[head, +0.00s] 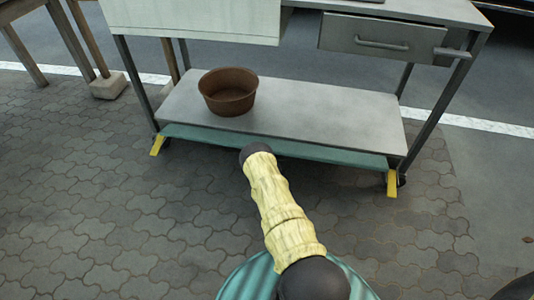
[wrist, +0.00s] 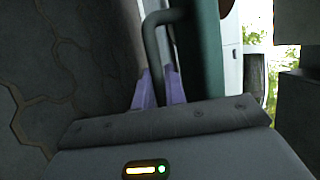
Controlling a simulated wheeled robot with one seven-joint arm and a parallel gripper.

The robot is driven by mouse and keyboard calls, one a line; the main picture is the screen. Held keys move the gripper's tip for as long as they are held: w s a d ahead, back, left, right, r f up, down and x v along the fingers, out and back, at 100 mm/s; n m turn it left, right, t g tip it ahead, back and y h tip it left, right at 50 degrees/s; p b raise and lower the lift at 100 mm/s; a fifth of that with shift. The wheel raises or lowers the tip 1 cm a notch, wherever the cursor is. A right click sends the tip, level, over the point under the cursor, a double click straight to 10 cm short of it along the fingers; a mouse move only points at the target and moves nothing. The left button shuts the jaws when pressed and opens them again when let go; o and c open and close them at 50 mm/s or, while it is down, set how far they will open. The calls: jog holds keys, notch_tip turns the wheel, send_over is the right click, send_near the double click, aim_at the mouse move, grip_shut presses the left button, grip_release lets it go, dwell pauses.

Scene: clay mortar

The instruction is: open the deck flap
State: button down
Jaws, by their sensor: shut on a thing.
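The deck flap (head: 330,154) is a long teal panel along the front edge of the cart's grey lower deck (head: 340,115). In the head view it shows as a narrow strip; I cannot tell its exact angle. My arm reaches down to the middle of it and covers part of it; my gripper is hidden there. In the wrist view my gripper (wrist: 159,90) has its purple fingers shut on a dark bar handle (wrist: 152,45), beside the teal flap (wrist: 205,60).
A brown bowl (head: 229,92) stands on the lower deck. Yellow pieces (head: 157,145) sit by the front legs. A drawer (head: 380,41) with a bar handle is up right. Wooden legs (head: 75,40) stand at left. The paving in front is clear.

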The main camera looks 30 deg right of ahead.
jog(key=p, duration=0.1)
jog(key=r+g+p, duration=0.1)
jog(key=shift+s+r+p, duration=0.2)
jog(key=shift+s+p, duration=0.05)
jog(key=shift+p, duration=0.1)
jog(key=shift+a+m+g+y+p, duration=0.15)
jog(key=shift+m+g+y+p, duration=0.2)
jog(key=shift+p, duration=0.25)
jog(key=c, duration=1.5)
grip_release()
jog(key=shift+o, duration=0.2)
jog(key=shift+r, duration=0.15)
jog(key=p+v, duration=0.7)
jog(key=v, duration=1)
jog(key=shift+s+p, duration=0.2)
jog(key=shift+p, duration=0.15)
